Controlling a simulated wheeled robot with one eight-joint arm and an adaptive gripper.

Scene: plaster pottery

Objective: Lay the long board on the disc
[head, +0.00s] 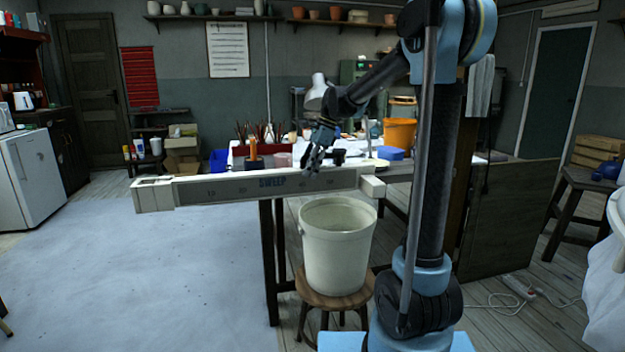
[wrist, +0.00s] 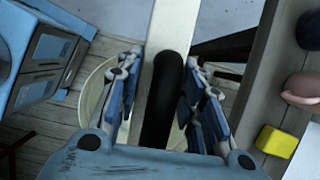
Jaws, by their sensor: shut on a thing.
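The long board (head: 225,188) is a pale grey bar with lettering on its side and blocky ends. It is held roughly level, crosswise in front of the worktable and above a white bucket. My gripper (head: 316,166) comes down on it from above, right of its middle, and is shut on it. In the wrist view the board (wrist: 170,25) runs between the fingers of my gripper (wrist: 166,75), with a dark rounded bar along it. I cannot surely pick out the disc; a pale flat round thing (head: 376,163) lies on the worktable behind the board's right end.
The white bucket (head: 337,250) stands on a wooden stool (head: 335,300) below the board. The worktable (head: 470,168) behind carries an orange bucket (head: 399,132), a blue box (head: 390,153) and brushes. A yellow block (wrist: 277,142) shows in the wrist view. Open floor lies to the left.

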